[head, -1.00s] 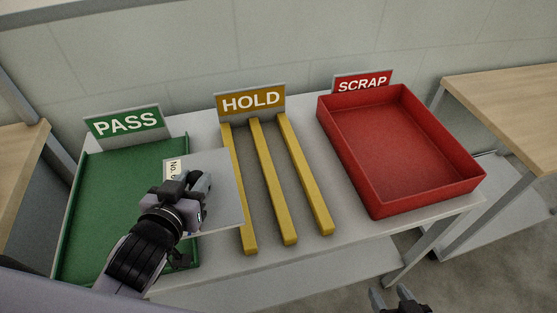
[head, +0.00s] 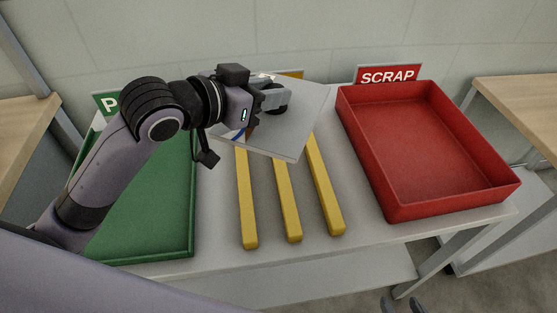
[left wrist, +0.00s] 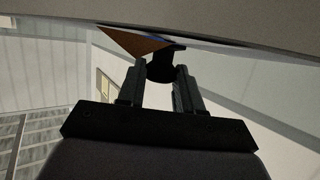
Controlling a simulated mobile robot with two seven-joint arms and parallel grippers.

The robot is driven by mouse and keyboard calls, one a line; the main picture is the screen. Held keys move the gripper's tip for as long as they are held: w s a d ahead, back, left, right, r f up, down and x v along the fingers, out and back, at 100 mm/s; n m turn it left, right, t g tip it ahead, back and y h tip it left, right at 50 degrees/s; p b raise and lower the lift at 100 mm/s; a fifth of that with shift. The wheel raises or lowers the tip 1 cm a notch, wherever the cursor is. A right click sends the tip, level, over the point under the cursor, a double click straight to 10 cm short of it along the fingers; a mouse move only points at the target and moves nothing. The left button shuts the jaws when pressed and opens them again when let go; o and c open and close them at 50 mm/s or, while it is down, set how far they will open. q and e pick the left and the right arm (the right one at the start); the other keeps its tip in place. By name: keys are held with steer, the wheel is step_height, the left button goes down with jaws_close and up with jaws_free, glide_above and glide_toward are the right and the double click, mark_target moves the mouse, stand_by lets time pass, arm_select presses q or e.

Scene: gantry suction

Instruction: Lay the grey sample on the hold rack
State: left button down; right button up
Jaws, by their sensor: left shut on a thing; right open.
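The grey sample (head: 305,120) is a flat grey plate, tilted, held above the hold rack in the head view. My left gripper (head: 272,97) is over it, shut on a dark knob-like piece (left wrist: 160,68) at the plate. The plate (left wrist: 220,22) also spans the top of the left wrist view. The hold rack's three yellow bars (head: 288,205) run below the plate, which hides their far ends. My right gripper (head: 403,305) is open and empty at the bottom edge, only its fingertips showing.
A green PASS tray (head: 150,215) lies left of the bars, partly behind my left arm. A red SCRAP tray (head: 390,203) stands to the right. The HOLD sign (head: 292,73) is mostly hidden. The white table top (head: 215,235) is bare between the trays and bars.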

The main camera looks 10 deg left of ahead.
mark_target(275, 115)
arm_select(q)
steer(key=r, duration=0.1)
steer(key=d+r+m+h+b, duration=0.1)
steer(key=r+g, duration=0.1)
steer(key=shift+s+d+m+h, duration=0.2)
steer(key=shift+s+m+h, duration=0.1)
steer(key=shift+m+h, duration=0.1)
steer(key=shift+s+d+r+g+h+b, duration=0.2)
steer(key=shift+r+g+h+b, duration=0.1)
steer(key=shift+r+g, duration=0.1)
steer(key=shift+s+f+m, duration=0.1)
steer(key=shift+f+m, duration=0.1)
steer(key=shift+m, duration=0.1)
steer(key=shift+f+b, duration=1.8)
steer(key=shift+f, duration=7.9)
